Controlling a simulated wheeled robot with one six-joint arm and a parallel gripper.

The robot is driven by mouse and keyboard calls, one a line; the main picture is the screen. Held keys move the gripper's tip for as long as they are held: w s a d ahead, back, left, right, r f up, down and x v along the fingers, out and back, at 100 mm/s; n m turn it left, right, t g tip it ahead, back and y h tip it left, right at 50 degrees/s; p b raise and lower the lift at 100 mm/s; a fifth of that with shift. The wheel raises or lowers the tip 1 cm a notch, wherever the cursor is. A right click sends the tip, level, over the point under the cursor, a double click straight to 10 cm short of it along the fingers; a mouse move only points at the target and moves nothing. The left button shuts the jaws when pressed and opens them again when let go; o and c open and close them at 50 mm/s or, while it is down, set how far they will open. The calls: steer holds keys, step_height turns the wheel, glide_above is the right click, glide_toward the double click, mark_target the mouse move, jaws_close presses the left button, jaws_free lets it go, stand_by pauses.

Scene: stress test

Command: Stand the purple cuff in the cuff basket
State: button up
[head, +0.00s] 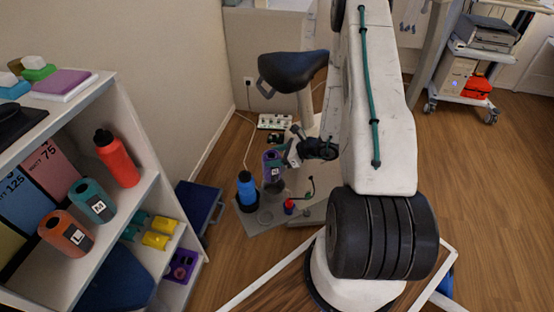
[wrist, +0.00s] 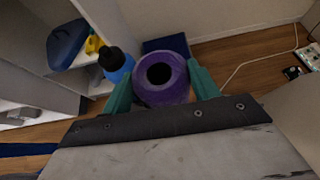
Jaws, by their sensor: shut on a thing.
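The purple cuff (head: 272,167) is upright between the fingers of my gripper (head: 284,160), near the exercise bike. In the wrist view my gripper (wrist: 161,88) has its teal fingers on both sides of the cuff (wrist: 152,93), whose dark round opening faces the camera. A grey tray (head: 248,229) with round recesses is on the floor below, and the cuff appears above it. I cannot make out which thing is the cuff basket.
A white shelf (head: 125,233) at left holds a teal M cuff (head: 92,202), an orange L cuff (head: 67,233), a red bottle (head: 117,160) and dumbbells. The bike seat (head: 291,71) rises behind my gripper. A power strip (head: 274,122) and cord lie behind. Open floor is at right.

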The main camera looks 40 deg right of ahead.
mark_target(277, 174)
steer(key=shift+s+a+f+n+g+y, duration=0.2)
steer(key=shift+s+f+n+g+y, duration=0.1)
steer(key=shift+s+n+g+y, duration=0.35)
steer(key=shift+f, duration=4.2)
steer(key=o, duration=1.4)
steer(key=shift+o, duration=0.2)
steer(key=v, duration=0.7)
steer(key=shift+s+d+r, duration=0.15)
steer(key=shift+s+d, duration=0.05)
steer(key=shift+s, duration=0.15)
steer(key=shift+t, duration=0.25)
